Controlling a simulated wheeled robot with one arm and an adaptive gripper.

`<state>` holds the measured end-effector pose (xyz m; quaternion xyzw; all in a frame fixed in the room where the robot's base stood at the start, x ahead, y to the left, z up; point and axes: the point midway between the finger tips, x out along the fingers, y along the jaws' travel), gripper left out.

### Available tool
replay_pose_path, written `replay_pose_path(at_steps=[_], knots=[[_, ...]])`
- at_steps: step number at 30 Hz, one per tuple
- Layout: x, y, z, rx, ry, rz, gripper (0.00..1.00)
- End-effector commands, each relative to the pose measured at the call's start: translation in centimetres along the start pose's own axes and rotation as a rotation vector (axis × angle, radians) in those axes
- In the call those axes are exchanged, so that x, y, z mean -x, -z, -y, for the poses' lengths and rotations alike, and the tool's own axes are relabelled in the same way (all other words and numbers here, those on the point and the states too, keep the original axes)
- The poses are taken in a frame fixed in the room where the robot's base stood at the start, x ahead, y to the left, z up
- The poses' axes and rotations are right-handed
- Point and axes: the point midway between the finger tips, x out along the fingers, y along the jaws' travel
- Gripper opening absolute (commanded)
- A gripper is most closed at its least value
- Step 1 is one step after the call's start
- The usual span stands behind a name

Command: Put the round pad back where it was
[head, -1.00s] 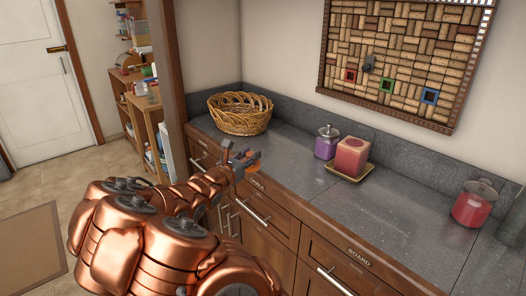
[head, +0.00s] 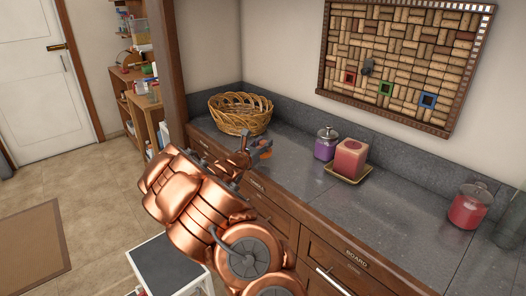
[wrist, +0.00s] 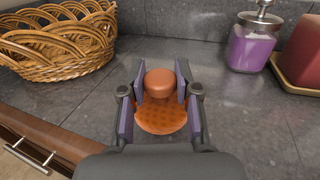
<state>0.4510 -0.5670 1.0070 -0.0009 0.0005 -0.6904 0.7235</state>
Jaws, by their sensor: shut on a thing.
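The round pad (wrist: 160,118) is an orange disc with a honeycomb pattern and a brown, knob-like top. My gripper (wrist: 160,84) is shut on the knob, with a purple-lined finger on each side. The disc hangs below the fingertips over the grey counter; I cannot tell whether it touches. In the head view, my gripper (head: 258,146) is near the counter's front edge, right of the wicker basket, with a small orange part of the pad (head: 265,155) showing. My arm covers the cabinet fronts below.
A wicker basket (head: 240,113) stands at the counter's back left. The counter between the candle and red jar is clear.

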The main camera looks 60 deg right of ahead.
Motion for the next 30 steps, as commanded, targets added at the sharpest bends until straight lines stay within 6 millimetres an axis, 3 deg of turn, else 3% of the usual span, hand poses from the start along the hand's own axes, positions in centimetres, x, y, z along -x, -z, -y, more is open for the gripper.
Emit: replay_pose_path(at_steps=[10,24,25,30], knots=[[-0.1,3.2,0.0,0.001,0.000,-0.004,0.00],[-0.1,3.9,0.0,-0.001,0.000,0.000,0.00],[-0.1,3.8,0.0,-0.002,0.000,0.000,0.35],[-0.1,3.8,0.0,-0.002,0.000,-0.001,0.52]])
